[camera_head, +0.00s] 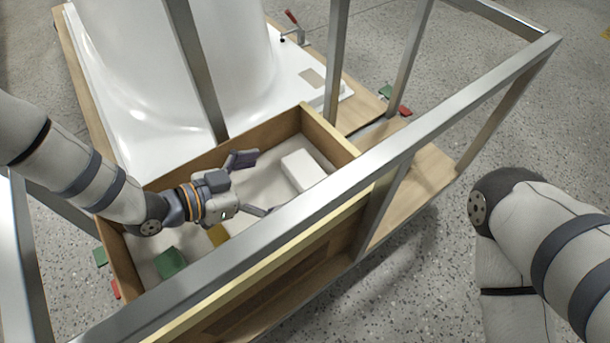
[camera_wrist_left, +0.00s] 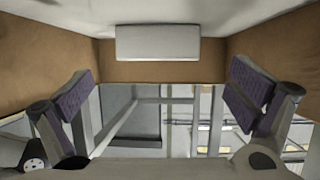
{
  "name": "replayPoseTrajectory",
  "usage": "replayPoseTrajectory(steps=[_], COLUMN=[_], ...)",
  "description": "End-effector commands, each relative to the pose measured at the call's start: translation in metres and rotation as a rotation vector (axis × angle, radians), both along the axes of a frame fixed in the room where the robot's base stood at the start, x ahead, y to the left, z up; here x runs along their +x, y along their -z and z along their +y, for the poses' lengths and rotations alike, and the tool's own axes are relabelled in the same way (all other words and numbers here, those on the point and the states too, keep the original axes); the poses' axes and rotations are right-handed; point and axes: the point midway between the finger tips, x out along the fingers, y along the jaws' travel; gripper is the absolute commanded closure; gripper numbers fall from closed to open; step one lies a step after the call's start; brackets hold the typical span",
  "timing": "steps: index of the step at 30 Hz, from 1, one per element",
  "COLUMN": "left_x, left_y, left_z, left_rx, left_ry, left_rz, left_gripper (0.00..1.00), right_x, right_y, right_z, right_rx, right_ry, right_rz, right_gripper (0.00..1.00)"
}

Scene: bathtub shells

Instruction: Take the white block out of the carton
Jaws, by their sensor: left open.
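The white block (camera_head: 303,170) lies on the pale floor of the carton (camera_head: 330,134), toward its right end in the head view. My left gripper (camera_head: 252,184) is inside the carton, left of the block, with its fingers spread toward it. The gripper is open and empty. In the left wrist view, the white block (camera_wrist_left: 158,43) shows at the top centre, beyond the two purple-padded fingers of the open gripper (camera_wrist_left: 165,93) and apart from them. My right arm shows at the right of the head view, but its gripper is out of view.
A green block (camera_head: 170,262) and a yellow piece (camera_head: 217,235) lie in the carton's left part. Metal frame bars (camera_head: 370,172) cross in front of and above the carton. A white tub shell (camera_head: 140,85) stands behind it. A red-handled clamp (camera_head: 292,24) stands at the back.

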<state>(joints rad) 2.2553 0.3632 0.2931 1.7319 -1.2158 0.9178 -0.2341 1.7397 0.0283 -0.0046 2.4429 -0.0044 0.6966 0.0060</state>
Motion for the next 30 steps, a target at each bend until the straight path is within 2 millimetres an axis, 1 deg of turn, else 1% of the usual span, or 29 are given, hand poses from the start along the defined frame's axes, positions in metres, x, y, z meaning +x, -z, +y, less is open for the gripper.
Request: replayPoseTrajectory(steps=[1,7,13,15,19,20,21,24,30], left_x=[0.003,0.012,0.029,0.032,0.032,0.032,0.032,0.032,0.032], left_y=[0.005,0.009,0.023,0.023,0.021,0.021,0.021,0.021,0.021], left_z=[-0.006,-0.022,-0.053,-0.056,-0.056,-0.056,-0.056,-0.056,-0.056], left_rx=[0.001,0.0,0.001,0.002,0.001,0.002,0.002,0.002,0.002], left_ry=[0.001,0.0,0.0,-0.002,-0.003,-0.002,-0.002,-0.002,-0.002], left_rz=[0.002,0.001,0.003,0.003,0.002,0.001,0.001,0.001,0.001], left_gripper=[0.0,0.0,0.0,0.0,0.0,0.02,0.11,0.29,0.3], right_x=[-0.001,-0.002,-0.005,-0.006,-0.005,-0.005,-0.005,-0.005,-0.005], right_y=[0.003,0.006,0.015,0.015,0.014,0.014,0.014,0.014,0.014], right_z=[0.0,0.001,0.001,0.001,0.001,0.001,0.001,0.001,0.001], right_rx=[0.001,0.001,0.002,0.003,0.003,0.003,0.003,0.003,0.003], right_ry=[-0.001,-0.001,-0.002,-0.001,-0.001,-0.001,-0.001,-0.001,-0.001], right_rz=[0.004,0.009,0.022,0.023,0.021,0.021,0.021,0.021,0.021], right_gripper=[1.0,1.0,1.0,1.0,1.0,1.0,1.0,1.0,1.0])
